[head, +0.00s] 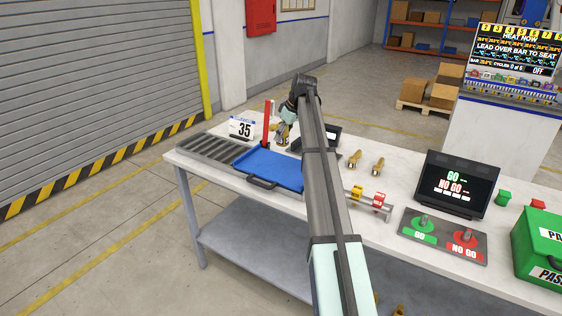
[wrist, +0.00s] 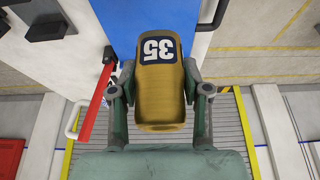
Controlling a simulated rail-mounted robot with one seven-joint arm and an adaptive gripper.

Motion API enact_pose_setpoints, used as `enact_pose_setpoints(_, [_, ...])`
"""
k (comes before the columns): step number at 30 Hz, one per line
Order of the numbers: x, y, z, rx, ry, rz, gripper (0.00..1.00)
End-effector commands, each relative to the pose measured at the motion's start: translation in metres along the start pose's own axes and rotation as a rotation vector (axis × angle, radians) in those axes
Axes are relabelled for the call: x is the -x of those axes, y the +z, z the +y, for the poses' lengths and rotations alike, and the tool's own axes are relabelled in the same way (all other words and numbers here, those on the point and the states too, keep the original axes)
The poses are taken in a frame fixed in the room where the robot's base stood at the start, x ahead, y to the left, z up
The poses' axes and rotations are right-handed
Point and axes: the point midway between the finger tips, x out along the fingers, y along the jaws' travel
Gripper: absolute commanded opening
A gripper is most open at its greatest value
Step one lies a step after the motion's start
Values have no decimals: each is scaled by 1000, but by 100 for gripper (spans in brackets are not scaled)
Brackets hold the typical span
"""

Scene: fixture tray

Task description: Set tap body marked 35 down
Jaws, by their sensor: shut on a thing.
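My gripper (wrist: 160,95) is shut on the brass tap body marked 35 (wrist: 160,98), with one finger on each side of it in the wrist view. The dark label with a white 35 faces the camera. In the head view my gripper (head: 285,131) is at the far left part of the bench, beside a red upright post, and the tap body (head: 281,141) is small and partly hidden there. A white card marked 35 (head: 241,128) stands at the back left. I cannot tell whether the tap body touches anything beneath it.
A blue tray (head: 268,170) with a dark handle lies in front of my gripper, next to a grey roller strip (head: 208,150). The red post (head: 266,125) stands close by. Two brass pieces (head: 366,161) lie right of my arm. A dark screen (head: 457,184) and GO/NO GO plate (head: 442,238) are farther right.

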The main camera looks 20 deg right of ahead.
Motion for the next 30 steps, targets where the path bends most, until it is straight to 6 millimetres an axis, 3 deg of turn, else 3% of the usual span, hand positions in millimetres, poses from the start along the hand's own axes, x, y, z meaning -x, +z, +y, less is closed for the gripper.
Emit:
enact_pose_setpoints(10, [-63,26,-1,0,0,1,0])
enact_pose_setpoints(20, [-82,34,0,-1,0,1,0])
enact_pose_setpoints(30, [-115,47,0,0,1,2,0])
